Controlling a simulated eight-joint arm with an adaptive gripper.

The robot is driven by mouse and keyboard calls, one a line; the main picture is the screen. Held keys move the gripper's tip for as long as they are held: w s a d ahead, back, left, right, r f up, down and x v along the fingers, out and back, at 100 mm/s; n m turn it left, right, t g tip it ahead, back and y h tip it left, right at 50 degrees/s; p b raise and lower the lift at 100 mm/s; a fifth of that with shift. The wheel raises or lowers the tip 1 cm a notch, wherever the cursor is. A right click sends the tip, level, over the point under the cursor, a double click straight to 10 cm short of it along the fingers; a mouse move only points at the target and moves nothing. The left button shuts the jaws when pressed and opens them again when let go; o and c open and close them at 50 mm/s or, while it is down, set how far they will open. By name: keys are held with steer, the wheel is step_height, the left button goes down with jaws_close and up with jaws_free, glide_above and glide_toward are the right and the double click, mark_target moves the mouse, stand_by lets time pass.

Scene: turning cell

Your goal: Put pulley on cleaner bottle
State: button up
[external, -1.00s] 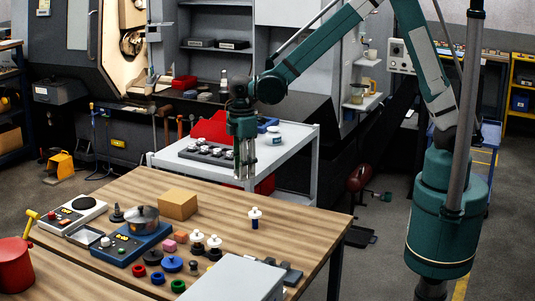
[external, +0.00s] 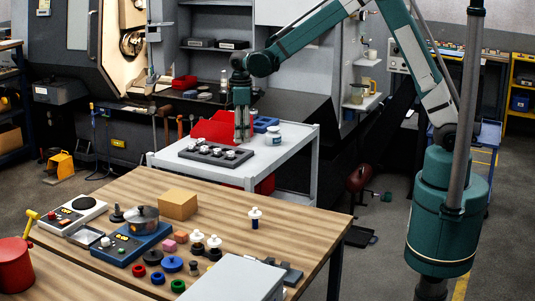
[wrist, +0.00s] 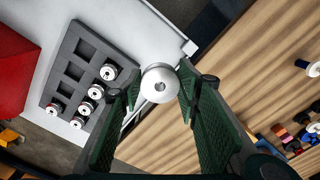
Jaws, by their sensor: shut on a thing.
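My gripper (wrist: 160,96) is shut on a pale, round pulley (wrist: 161,83) with a small hole in its middle, held between the fingertips in the wrist view. In the external view my gripper (external: 242,138) points down over the grey cart by the dark tray; the held pulley is hard to make out there. A small blue bottle with a wide white top (external: 255,218), which looks like the cleaner bottle, stands upright on the wooden table, well apart from my gripper. It seems to show at the right edge of the wrist view (wrist: 313,69).
The dark tray (wrist: 62,83) on the cart holds several small pulleys and has empty pockets. A white jar (external: 273,136) and a red bin (external: 214,127) are on the cart.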

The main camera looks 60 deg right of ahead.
steer(key=w+d+r+m, duration=0.1)
steer(key=w+d, duration=0.1)
steer(key=d, duration=0.7)
steer(key=w+d+r+m, duration=0.1)
steer(key=w+d+m, duration=0.1)
steer(key=d, duration=0.7)
steer(key=r+m, duration=0.1)
steer(key=m, duration=0.1)
glide_above(275, 128)
steer(key=shift+a+r+p, duration=0.2)
steer(key=shift+a+p, duration=0.05)
steer(key=shift+p, duration=0.15)
steer(key=shift+f, duration=0.1)
steer(key=shift+f, duration=3.05)
steer(key=shift+f+p, duration=0.3)
steer(key=shift+f, duration=1.55)
steer(key=shift+f, duration=0.2)
